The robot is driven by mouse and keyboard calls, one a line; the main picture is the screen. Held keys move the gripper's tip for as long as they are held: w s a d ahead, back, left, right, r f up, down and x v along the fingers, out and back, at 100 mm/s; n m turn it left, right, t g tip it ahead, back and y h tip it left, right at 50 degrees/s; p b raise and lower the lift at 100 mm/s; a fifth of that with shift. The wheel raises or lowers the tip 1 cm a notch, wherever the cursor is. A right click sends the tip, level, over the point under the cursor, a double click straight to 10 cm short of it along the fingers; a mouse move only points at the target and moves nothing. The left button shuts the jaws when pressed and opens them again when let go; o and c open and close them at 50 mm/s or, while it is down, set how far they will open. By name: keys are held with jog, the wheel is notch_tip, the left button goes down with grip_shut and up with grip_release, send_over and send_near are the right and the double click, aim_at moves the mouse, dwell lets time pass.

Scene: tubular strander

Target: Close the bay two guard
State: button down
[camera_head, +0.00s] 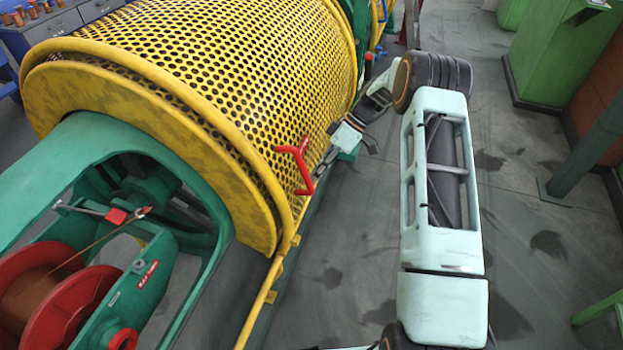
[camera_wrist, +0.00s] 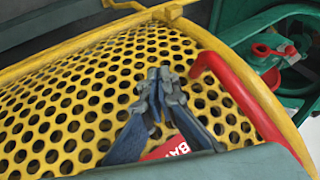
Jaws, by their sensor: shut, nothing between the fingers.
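The bay guard (camera_head: 215,75) is a curved yellow perforated cover over the machine's drum, with a thick yellow rim at its near end. It also fills much of the wrist view (camera_wrist: 75,110). A red bar handle (camera_head: 303,165) stands out from its right side near that rim; it shows at the right in the wrist view (camera_wrist: 243,95). My gripper (camera_head: 324,166) is just right of the handle in the head view. In the wrist view my gripper (camera_wrist: 160,73) is shut and empty in front of the mesh, apart from the handle. A red label (camera_wrist: 168,150) is partly hidden by the fingers.
A green frame (camera_head: 140,135) with a red spool (camera_head: 60,300) is at the near left. A yellow rail (camera_head: 268,290) runs low along the machine's side. A green cabinet (camera_head: 555,55) and a green post (camera_head: 590,145) stand at the right. Grey floor (camera_head: 540,285) between is open.

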aim_at(299, 198)
jog(key=shift+s+a+r+p, duration=0.2)
jog(key=shift+s+a, duration=0.15)
jog(key=shift+s, duration=0.35)
jog(key=shift+s+a+r+p, duration=0.1)
jog(key=shift+s+a+r, duration=0.15)
jog(key=shift+s, duration=0.45)
jog(key=shift+a+f, duration=0.1)
